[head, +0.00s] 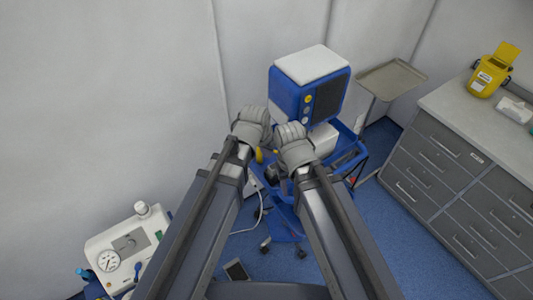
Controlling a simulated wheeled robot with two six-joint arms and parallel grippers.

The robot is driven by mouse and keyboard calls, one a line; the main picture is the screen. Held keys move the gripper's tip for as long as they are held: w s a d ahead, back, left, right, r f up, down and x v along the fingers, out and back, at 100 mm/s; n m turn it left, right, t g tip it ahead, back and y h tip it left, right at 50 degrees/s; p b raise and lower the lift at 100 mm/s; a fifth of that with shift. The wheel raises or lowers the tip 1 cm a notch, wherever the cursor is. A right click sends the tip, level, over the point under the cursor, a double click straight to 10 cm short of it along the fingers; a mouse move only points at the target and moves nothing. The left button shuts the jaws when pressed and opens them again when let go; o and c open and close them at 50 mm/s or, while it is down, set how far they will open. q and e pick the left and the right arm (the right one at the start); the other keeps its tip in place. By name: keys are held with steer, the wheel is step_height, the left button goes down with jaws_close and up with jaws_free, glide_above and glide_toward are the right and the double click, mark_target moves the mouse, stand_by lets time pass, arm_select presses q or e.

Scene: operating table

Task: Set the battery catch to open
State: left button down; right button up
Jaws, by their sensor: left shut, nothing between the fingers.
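The battery catch cannot be made out; my forearms and wrists cover much of the blue cart (345,150). A small yellow part (259,156) shows between my wrists, but I cannot tell what it is. My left gripper (256,122) is in front of the cart's left side, left of the blue device with a white top (312,65). It is shut and empty. My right gripper (291,136) is close beside it on the right, just below the blue device. Its fingers are not clear, so I cannot tell whether it is open.
A grey tray on a stand (391,79) is right of the cart. Grey drawers (440,165) with a counter line the right side, bearing a yellow bin (486,80). A white machine with a gauge (128,248) stands lower left. Blue floor (395,240) is clear between cart and drawers.

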arm_select(q)
steer(key=b+x, duration=0.6)
steer(key=x, duration=0.1)
steer(key=shift+f, duration=0.1)
steer(key=w, duration=0.1)
steer(key=w+d, duration=0.1)
steer(key=shift+w+d, duration=0.1)
steer(key=shift+w, duration=0.25)
steer(key=shift+w+d, duration=0.2)
steer(key=shift+w, duration=0.15)
steer(key=w, duration=0.1)
steer(key=w+d, duration=0.1)
steer(key=shift+w+d, duration=0.35)
steer(key=shift+s, duration=0.15)
